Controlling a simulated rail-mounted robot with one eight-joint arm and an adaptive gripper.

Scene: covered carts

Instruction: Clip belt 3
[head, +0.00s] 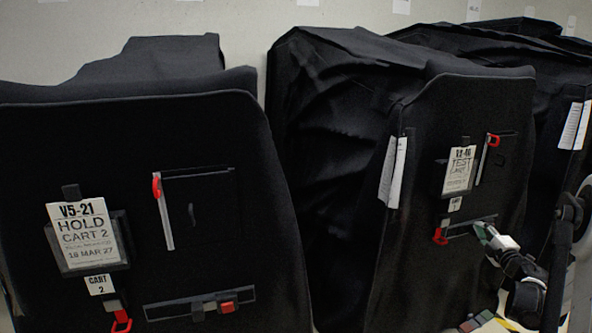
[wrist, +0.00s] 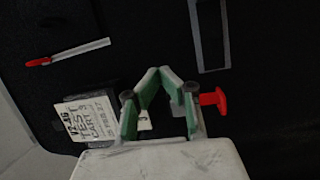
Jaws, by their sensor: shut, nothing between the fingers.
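The covered cart 3 (head: 415,280) stands on the right in the head view, with a "TEST CART 3" label (head: 460,170), also seen turned sideways in the wrist view (wrist: 88,118). A red pull (head: 440,236) sits below the label, at the left end of a grey-framed slot (head: 468,227). In the wrist view, the red pull (wrist: 213,99) is just right of my fingers and the slot (wrist: 210,35) is above it. My gripper (head: 483,229) has green finger pads drawn together, empty, in front of the panel (wrist: 163,72). Contact cannot be told.
A red-ended strap (head: 492,140) hangs on cart 3's upper right; it also shows in the wrist view (wrist: 38,62). Covered cart 2 (head: 110,150) stands at the left, its lower slot (head: 200,304) holding a grey-and-red buckle. Another covered cart stands at the far right.

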